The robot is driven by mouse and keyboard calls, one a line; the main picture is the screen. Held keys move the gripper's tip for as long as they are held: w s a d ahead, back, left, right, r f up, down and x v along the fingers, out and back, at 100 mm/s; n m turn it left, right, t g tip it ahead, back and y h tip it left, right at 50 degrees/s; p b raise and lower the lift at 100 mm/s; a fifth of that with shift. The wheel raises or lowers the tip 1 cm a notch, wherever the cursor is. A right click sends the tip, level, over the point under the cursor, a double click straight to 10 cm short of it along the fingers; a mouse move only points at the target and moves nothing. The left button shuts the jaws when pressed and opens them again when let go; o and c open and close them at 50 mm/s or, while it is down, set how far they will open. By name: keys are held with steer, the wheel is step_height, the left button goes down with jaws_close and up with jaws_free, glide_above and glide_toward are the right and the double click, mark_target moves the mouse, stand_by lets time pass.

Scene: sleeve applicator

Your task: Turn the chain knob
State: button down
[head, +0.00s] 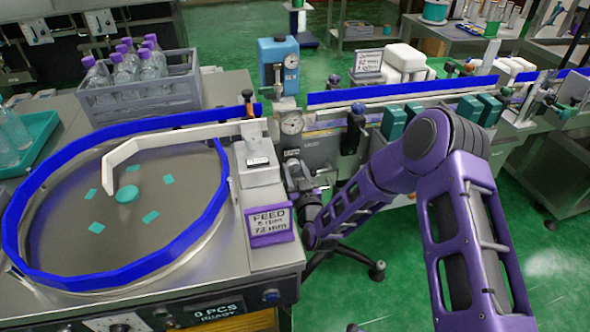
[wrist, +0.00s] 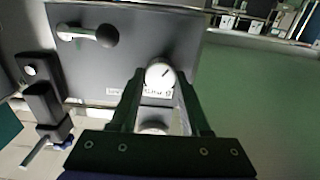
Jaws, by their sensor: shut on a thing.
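A round white knob (wrist: 160,74) with a dark pointer line sits on a grey panel (wrist: 125,60) in the wrist view. My gripper (wrist: 161,79) is shut on this knob, with one dark finger on each side of it. The pointer line slants up to the right. A small white label is under the knob, partly behind the fingers, and I cannot read it clearly. In the head view my purple arm reaches down to the front of the machine (head: 340,157), and the knob cannot be made out there.
In the wrist view, a lever with a black ball (wrist: 107,35) is on the panel, up and left of the knob. A black clamp (wrist: 45,105) stands further left. A blue-rimmed round table (head: 125,277) stands left of my arm in the head view. Green floor is open at right.

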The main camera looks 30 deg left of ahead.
steer(key=n, duration=0.4)
steer(key=shift+s+a+n, duration=0.1)
steer(key=shift+n, duration=0.3)
steer(key=n, duration=0.3)
steer(key=shift+f, duration=0.1)
steer(key=n, duration=0.5)
steer(key=shift+f+n, duration=0.1)
steer(key=shift+n, duration=1.8)
steer(key=shift+c, duration=1.9)
jaws_free()
